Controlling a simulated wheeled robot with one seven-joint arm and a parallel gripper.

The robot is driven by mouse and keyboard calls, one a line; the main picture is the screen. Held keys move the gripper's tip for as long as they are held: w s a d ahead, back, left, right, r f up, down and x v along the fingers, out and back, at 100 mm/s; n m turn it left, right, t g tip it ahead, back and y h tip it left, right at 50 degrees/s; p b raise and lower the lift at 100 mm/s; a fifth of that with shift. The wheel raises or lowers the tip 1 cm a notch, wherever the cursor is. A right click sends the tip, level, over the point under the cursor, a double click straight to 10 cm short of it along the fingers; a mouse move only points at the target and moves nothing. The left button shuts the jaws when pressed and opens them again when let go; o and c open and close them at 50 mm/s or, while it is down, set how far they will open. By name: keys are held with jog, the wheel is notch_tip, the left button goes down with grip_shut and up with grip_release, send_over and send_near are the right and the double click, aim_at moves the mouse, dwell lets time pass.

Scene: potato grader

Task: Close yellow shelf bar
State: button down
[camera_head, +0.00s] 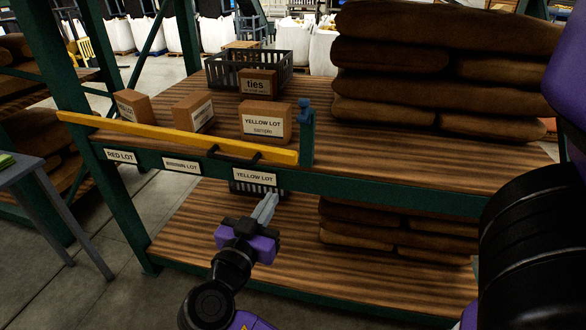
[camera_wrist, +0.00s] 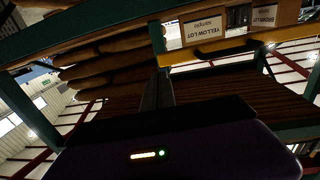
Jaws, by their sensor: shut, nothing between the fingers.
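The bar also shows in the wrist view (camera_wrist: 255,45), where the picture is upside down. My gripper (camera_head: 266,207) is shut and empty, below the bar's right part and in front of the shelf, apart from the handle. Its fingers show in the wrist view (camera_wrist: 158,90).
Boxes, including the yellow lot box (camera_head: 266,120), stand behind the bar. A black crate (camera_head: 225,70) is at the back. Brown sacks (camera_head: 440,60) are stacked at the right. The shelf edge (camera_head: 390,190) lies above my gripper. A grey table (camera_head: 45,185) stands left.

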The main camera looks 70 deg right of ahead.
aim_at(292, 163)
jog(key=d+p, duration=0.3)
jog(key=d, duration=0.8)
jog(key=shift+d+r, duration=0.1)
jog(key=shift+d, duration=0.15)
jog(key=shift+d+p, duration=0.3)
jog(key=shift+d, duration=0.2)
